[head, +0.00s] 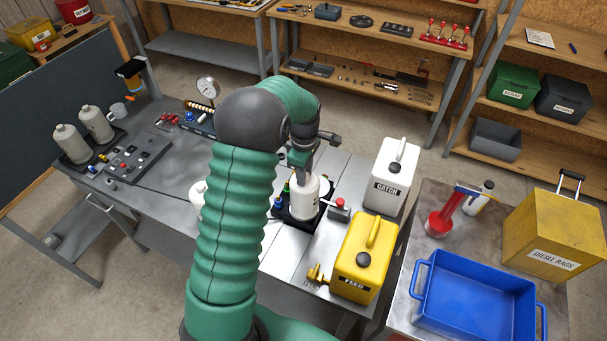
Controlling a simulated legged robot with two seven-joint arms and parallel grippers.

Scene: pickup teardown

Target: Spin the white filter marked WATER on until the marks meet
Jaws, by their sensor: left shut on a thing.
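A white filter (307,198) stands upright over a black base (318,212) on the metal bench, right of my big green arm. Dark lettering shows on its side but is too small to read, and I cannot make out any alignment marks. My left gripper (301,162) comes down from above and is shut on the filter's top. Another white object (197,192) is mostly hidden behind my arm. My right gripper is not in view.
A white CATCH can (397,172) and a yellow FEED can (362,262) stand right of the base. A red button box (339,209) is close by. A blue tray (475,300) and yellow DIESEL RAGS box (552,232) are at right.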

